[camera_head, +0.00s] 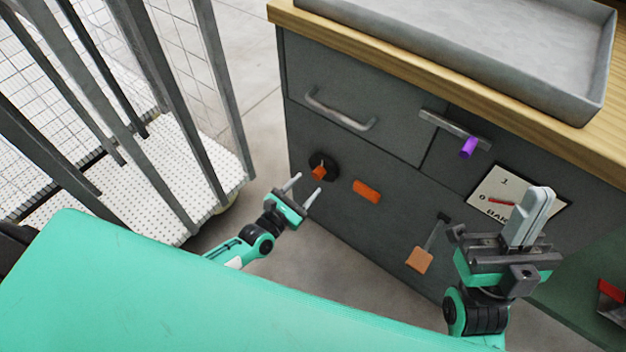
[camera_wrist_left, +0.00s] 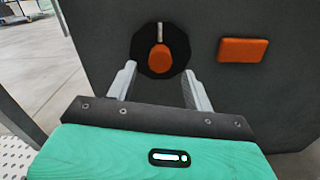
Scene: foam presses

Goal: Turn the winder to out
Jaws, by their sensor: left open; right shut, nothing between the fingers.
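The winder looks to be the round black dial with an orange knob (camera_head: 319,171) on the grey cabinet front. In the left wrist view the orange knob (camera_wrist_left: 159,58) sits on the black disc, with a pale mark above it. My left gripper (camera_head: 306,189) is open, its two fingers pointing at the dial, apart from it in the head view. In the left wrist view the fingers (camera_wrist_left: 160,88) stand either side of the dial's lower part; contact cannot be told. My right gripper (camera_head: 537,215) is shut and empty, in front of the cabinet's right part. No "out" label is readable.
An orange block (camera_head: 367,191) is right of the dial. The cabinet also bears a drawer handle (camera_head: 340,112), a purple tab (camera_head: 468,147), an orange tag (camera_head: 419,260) and a gauge plate (camera_head: 505,193). A grey tray (camera_head: 470,45) lies on top. A mesh cart (camera_head: 150,175) stands left.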

